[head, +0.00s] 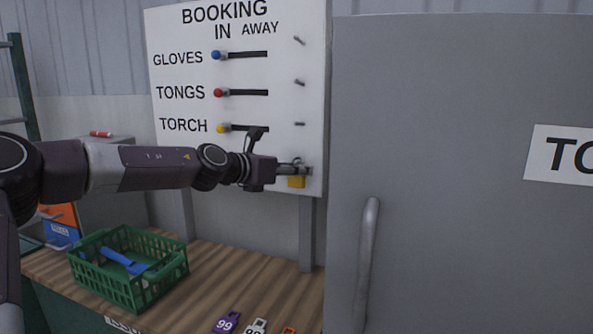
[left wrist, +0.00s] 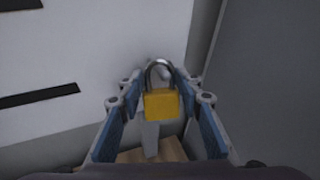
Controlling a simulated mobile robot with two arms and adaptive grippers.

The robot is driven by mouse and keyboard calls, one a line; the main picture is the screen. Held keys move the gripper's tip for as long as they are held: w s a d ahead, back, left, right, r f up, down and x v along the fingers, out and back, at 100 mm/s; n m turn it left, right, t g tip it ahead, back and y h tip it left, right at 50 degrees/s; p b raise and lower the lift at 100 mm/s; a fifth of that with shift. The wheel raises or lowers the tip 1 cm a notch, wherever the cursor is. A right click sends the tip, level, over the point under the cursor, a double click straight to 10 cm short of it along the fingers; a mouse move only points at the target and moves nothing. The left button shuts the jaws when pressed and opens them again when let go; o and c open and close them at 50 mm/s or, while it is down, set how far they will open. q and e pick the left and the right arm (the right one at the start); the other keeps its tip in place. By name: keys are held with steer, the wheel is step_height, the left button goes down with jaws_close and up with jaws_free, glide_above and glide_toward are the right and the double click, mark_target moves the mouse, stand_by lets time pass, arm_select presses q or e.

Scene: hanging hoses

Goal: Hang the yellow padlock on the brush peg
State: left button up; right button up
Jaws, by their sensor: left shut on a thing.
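The yellow padlock (head: 296,182) is at the lower right of the white booking board (head: 290,150). In the left wrist view the padlock (left wrist: 161,104) hangs upright, its grey shackle upward between the blue-padded fingers. My left gripper (head: 300,170) is shut on the padlock, close to the board. In the left wrist view the fingertips (left wrist: 160,88) flank the shackle. No BRUSH label shows; the gripper hides that lower row of the board. A small peg may be behind the shackle, but I cannot tell whether the shackle is around it. My right gripper is not in view.
Pegs show in the right column above, such as one in the TORCH row (head: 299,124). A grey cabinet door (head: 450,220) with a vertical handle (head: 366,255) stands close on the right. A green basket (head: 130,265) and several tags (head: 227,322) are on the wooden bench (head: 215,275).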

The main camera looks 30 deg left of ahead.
arm_select(q)
steer(key=o, duration=1.3)
steer(key=shift+o, duration=0.2)
steer(key=o, duration=0.8)
steer(key=shift+s+d+r+p, duration=0.15)
steer(key=shift+s+p, duration=0.25)
steer(key=shift+s, duration=0.3)
steer(key=s+d+p, duration=0.1)
steer(key=s+p, duration=0.2)
steer(key=s, duration=0.4)
steer(key=shift+s+d+p, duration=0.25)
steer(key=shift+d+p, duration=0.1)
